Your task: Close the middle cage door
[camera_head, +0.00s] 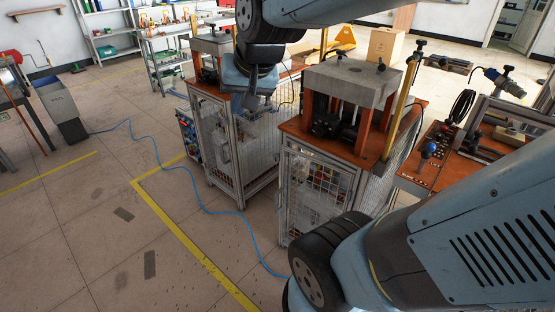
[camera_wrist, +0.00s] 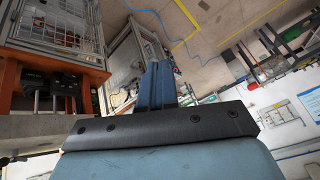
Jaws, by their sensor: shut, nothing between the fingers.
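Two mesh cages stand under orange worktops in the head view: a nearer cage (camera_head: 312,190) right of centre and a farther cage (camera_head: 222,145) to its left. Which one counts as the middle cage, and how far its door stands open, I cannot tell. My gripper (camera_head: 251,98) is shut and empty, pointing down in front of the farther cage's upper part; contact is unclear. In the wrist view my gripper's blue fingers (camera_wrist: 158,66) are together. That view is turned over, with one mesh cage (camera_wrist: 60,28) at upper left and another mesh panel (camera_wrist: 124,62) just left of the fingers.
A grey block press (camera_head: 352,80) stands on the nearer worktop. A control panel (camera_head: 432,155) is at right. A blue cable (camera_head: 180,197) crosses the floor by a yellow line (camera_head: 185,240). The floor at left is mostly open, with a grey bin (camera_head: 60,105).

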